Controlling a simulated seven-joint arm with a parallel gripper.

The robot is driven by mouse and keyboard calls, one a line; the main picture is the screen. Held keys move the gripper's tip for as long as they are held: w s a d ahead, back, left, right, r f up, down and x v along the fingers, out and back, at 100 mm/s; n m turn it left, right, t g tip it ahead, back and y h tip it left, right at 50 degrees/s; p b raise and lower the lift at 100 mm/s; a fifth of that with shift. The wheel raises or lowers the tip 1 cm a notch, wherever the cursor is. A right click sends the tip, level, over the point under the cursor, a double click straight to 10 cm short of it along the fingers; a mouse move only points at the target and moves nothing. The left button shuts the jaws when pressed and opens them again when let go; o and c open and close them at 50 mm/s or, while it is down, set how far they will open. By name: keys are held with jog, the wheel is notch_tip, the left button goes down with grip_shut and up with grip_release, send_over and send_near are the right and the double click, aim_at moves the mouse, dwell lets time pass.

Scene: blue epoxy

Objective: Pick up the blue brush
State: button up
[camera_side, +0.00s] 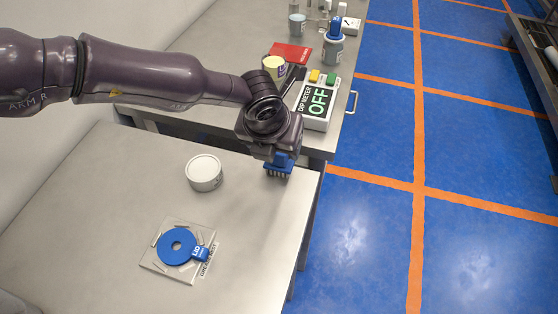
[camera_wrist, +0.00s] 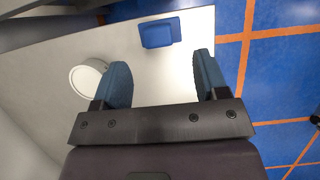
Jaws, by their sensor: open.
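The blue brush (camera_side: 278,169) is at the right part of the near table, close to its edge, with its bristles pointing down. My gripper (camera_side: 281,154) is right above it in the side view and hides its upper part. In the wrist view the brush (camera_wrist: 160,33) shows as a blue block beyond the fingertips, roughly centred between them. My gripper (camera_wrist: 160,60) is open there, with clear space between its two blue-grey fingers. I cannot tell how large the gap to the brush is.
A white round tub (camera_side: 205,173) stands left of the brush; it also shows in the wrist view (camera_wrist: 88,76). A blue ring marked LID (camera_side: 176,246) lies on a clear plate nearer the camera.

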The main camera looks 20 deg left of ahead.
aim_at(279, 161)
jog(key=shift+x, duration=3.3)
jog(key=shift+w+a+r, duration=0.1)
jog(key=shift+w+r, duration=0.05)
jog(key=c, duration=1)
